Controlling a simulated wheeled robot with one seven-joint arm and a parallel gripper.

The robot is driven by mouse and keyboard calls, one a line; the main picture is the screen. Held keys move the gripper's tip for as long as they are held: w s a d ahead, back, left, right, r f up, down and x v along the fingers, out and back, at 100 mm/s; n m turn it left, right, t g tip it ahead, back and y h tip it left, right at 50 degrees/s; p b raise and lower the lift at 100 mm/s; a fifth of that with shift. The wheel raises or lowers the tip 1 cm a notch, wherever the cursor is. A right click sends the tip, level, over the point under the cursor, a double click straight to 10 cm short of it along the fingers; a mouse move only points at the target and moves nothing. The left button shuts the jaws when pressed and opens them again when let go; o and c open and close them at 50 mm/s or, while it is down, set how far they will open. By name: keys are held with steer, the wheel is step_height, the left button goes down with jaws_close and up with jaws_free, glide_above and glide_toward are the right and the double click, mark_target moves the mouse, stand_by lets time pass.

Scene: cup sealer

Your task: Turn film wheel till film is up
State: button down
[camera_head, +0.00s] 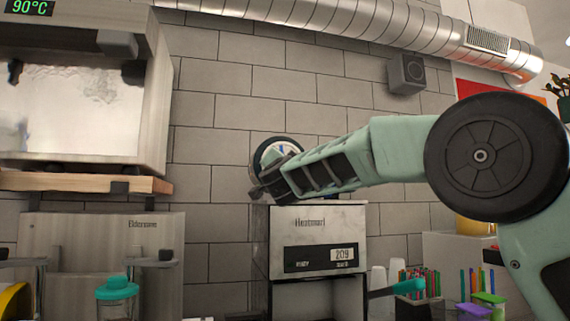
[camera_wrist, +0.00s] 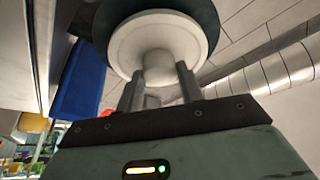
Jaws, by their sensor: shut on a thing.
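The film wheel (camera_head: 264,152) is a round white disc with a dark rim, above the left part of the sealing machine (camera_head: 318,222). In the wrist view the wheel (camera_wrist: 125,43) is close, with a pale round knob at its centre. My gripper (camera_wrist: 160,78) has its two fingers on either side of this knob and is shut on it. In the head view my gripper (camera_head: 272,182) covers part of the wheel. I cannot make out the film itself or its position.
The sealer has a display and a teal-ended handle (camera_head: 408,287) at its right. Cups (camera_head: 378,279) and a box of coloured pens (camera_head: 420,284) stand to the right. A teal-lidded jar (camera_head: 117,296) and steel machines are at left. A metal duct (camera_head: 400,25) runs above.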

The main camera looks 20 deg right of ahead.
steer(key=shift+f, duration=0.1)
steer(key=c, duration=0.9)
jaws_free()
steer(key=b+v, duration=0.5)
steer(key=v, duration=1.2)
steer(key=shift+s+a, duration=0.1)
steer(key=shift+s, duration=0.05)
